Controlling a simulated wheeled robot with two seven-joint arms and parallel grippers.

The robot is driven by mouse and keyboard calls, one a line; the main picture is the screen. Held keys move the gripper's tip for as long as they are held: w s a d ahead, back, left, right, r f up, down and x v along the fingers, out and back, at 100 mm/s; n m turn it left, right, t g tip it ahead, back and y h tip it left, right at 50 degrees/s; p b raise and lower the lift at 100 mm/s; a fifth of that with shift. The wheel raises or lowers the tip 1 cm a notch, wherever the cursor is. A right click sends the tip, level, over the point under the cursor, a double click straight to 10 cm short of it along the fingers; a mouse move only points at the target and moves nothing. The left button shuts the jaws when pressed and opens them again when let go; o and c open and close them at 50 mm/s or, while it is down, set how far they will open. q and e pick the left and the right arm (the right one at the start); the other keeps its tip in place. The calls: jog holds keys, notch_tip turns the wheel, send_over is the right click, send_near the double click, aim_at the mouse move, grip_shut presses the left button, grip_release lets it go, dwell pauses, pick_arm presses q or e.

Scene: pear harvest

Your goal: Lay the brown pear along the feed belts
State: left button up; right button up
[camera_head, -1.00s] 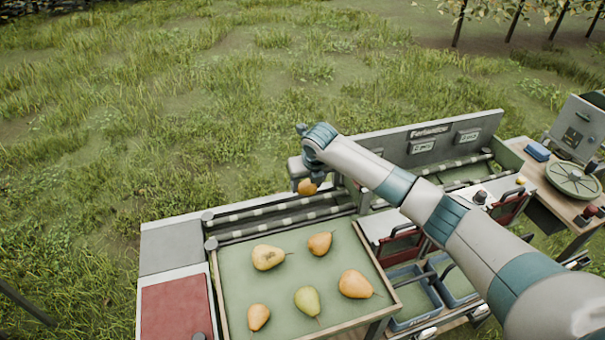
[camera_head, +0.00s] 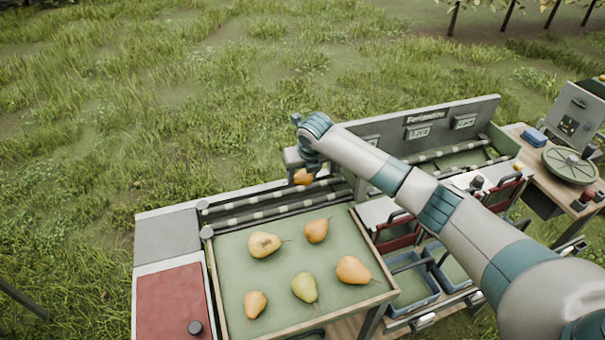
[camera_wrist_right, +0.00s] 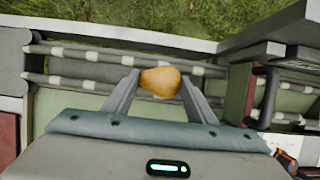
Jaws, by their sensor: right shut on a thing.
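The brown pear (camera_head: 303,177) is between the fingers of my right gripper (camera_head: 305,168), over the feed belts (camera_head: 270,208) near the grey upright panel. In the right wrist view the pear (camera_wrist_right: 160,81) lies crosswise between the two fingers (camera_wrist_right: 160,90), its wide end to the right, with the belts (camera_wrist_right: 85,68) behind it. The feed belts are two dark rails with white bands running side by side. I cannot tell whether the pear touches them. My left gripper is not in view.
A green-lined tray (camera_head: 330,262) with several pears stands in front of the belts. A grey panel (camera_head: 420,125) rises behind, right of the pear. Blue bins (camera_head: 415,285) sit under my right arm. A red panel (camera_head: 175,300) is at the left. A side table holds a round green lid (camera_head: 572,165).

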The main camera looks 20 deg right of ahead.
aim_at(302, 184)
jog(key=shift+f+b, duration=1.65)
jog(key=shift+f, duration=0.35)
jog(key=shift+f+b, duration=0.45)
jog(key=shift+f, duration=0.7)
jog(key=o, duration=1.2)
jog(key=shift+c, duration=0.2)
jog(key=shift+r, duration=0.1)
jog(key=b+v, duration=0.4)
jog(key=v, duration=1.3)
